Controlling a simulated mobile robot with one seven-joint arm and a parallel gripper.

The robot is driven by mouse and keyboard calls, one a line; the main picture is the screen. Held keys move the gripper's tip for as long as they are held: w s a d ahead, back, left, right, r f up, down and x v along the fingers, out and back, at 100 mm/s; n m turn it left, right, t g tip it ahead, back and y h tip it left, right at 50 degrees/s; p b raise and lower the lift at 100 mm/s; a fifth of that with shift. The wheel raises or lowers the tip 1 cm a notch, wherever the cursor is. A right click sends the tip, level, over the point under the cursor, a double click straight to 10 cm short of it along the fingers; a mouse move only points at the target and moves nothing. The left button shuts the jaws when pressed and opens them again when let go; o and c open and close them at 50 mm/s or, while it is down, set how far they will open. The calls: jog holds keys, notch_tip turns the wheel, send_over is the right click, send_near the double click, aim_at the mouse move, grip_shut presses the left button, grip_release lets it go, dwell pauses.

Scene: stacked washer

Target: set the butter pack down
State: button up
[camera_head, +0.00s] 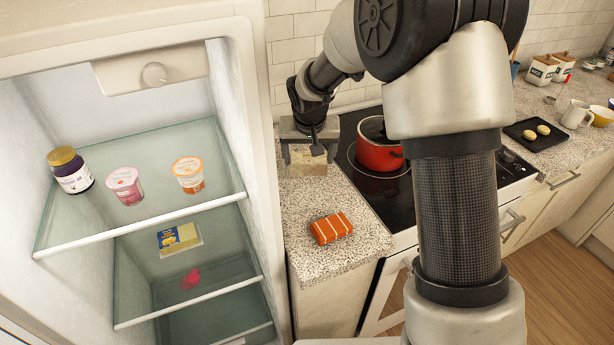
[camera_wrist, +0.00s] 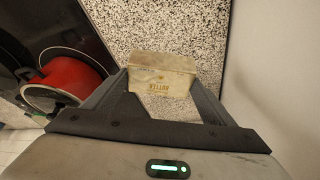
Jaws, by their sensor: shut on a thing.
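The butter pack (camera_head: 307,168) is a pale cream block between the fingers of my gripper (camera_head: 305,157), over the speckled counter (camera_head: 312,202) between fridge and stove. In the wrist view the butter pack (camera_wrist: 163,73) shows its printed lettering, with a finger of my gripper (camera_wrist: 160,88) on each side. My gripper is shut on it. I cannot tell whether the pack's underside touches the counter.
An orange striped packet (camera_head: 331,228) lies on the counter's front part. A red pot (camera_head: 378,156) stands on the stove to the right. The open fridge (camera_head: 258,120) is close on the left. Counter between pack and packet is clear.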

jog(key=shift+f, duration=3.45)
jog(key=shift+f, duration=0.2)
jog(key=o, duration=1.3)
jog(key=shift+c, duration=0.2)
